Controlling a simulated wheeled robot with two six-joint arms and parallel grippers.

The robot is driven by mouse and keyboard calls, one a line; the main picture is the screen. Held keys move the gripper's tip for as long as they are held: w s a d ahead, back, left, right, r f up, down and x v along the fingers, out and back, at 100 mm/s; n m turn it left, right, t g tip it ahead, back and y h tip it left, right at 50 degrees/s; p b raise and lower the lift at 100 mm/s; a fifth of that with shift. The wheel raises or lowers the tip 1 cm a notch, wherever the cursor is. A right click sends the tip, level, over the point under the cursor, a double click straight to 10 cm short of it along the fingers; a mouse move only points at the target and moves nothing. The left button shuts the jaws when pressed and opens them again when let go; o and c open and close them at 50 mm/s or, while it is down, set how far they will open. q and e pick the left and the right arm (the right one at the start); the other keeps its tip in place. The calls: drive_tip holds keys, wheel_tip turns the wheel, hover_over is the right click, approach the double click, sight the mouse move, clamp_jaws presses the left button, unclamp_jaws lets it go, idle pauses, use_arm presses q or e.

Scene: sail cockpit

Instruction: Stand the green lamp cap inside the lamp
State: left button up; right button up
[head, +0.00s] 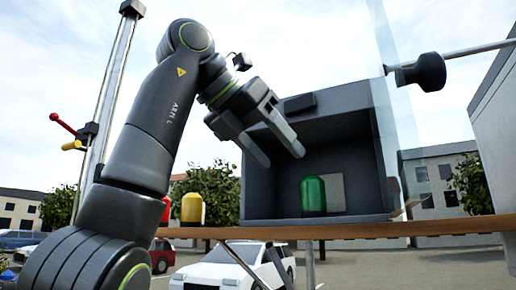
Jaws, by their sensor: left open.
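The green lamp cap (314,196) stands upright inside the dark grey open-fronted lamp housing (260,201), on its floor. A pale square panel shows behind it on the back wall. My left gripper (280,158) is up and to the left of the cap, in front of the opening in the picture. Its two fingers are spread, point down and right, and hold nothing. They look apart from the cap. My right gripper is out of view.
A yellow cap (192,208) and a partly hidden red cap (166,208) stand left of the housing on the wooden ledge (340,230). A clear pane (388,90) stands at the housing's right. A black knob (425,72) on a rod is at upper right.

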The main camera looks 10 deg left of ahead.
use_arm(q)
drive_tip(key=shift+b+v, duration=0.35)
drive_tip(key=shift+v, duration=1.45)
